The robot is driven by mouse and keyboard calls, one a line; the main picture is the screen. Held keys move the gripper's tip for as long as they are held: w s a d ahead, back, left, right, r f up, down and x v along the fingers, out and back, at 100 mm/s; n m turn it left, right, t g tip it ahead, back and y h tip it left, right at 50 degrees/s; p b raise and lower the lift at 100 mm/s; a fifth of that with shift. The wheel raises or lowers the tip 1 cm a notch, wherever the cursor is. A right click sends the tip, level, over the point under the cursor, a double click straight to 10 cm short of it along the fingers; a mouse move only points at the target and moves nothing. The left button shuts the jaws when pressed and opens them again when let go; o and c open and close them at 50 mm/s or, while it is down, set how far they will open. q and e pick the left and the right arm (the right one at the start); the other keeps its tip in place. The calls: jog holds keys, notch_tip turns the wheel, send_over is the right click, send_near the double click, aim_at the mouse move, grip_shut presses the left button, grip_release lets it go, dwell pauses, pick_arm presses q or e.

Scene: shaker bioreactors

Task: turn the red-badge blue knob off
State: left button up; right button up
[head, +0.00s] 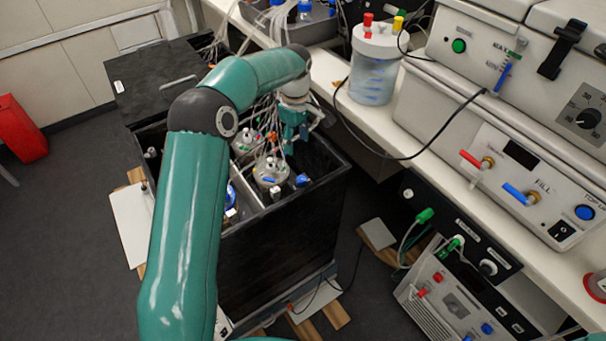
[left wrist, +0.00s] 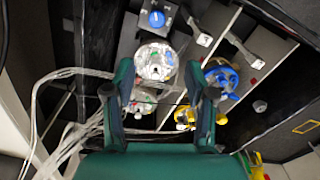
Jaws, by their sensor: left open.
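A blue knob (left wrist: 156,18) on a grey plate shows at the top of the left wrist view, beyond my fingertips. No red badge can be made out beside it. In the head view a small blue knob (head: 302,180) sits at the right inner side of the black box; I cannot tell whether it is the same one. My left gripper (head: 293,132) hangs over the back right of the box. In the left wrist view its two fingers (left wrist: 160,78) are apart with nothing held between them. My right gripper is not in view.
The open black box (head: 285,240) holds round vessels with tubes, including one vessel lid (left wrist: 155,62) beyond my fingers. White tubes (left wrist: 85,72) run close to the left finger. A bench with a capped jar (head: 375,65) and control units (head: 530,180) stands at the right.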

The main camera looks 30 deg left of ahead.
aim_at(302, 178)
pick_arm(q)
jog(key=f, duration=0.5)
jog(key=d+f+p, duration=0.1)
jog(key=f, duration=0.4)
jog(key=f+p, duration=0.1)
jog(key=f, duration=0.4)
jog(key=shift+w+d+f, duration=0.15)
jog(key=shift+w+f, duration=0.1)
jog(key=shift+w, duration=0.15)
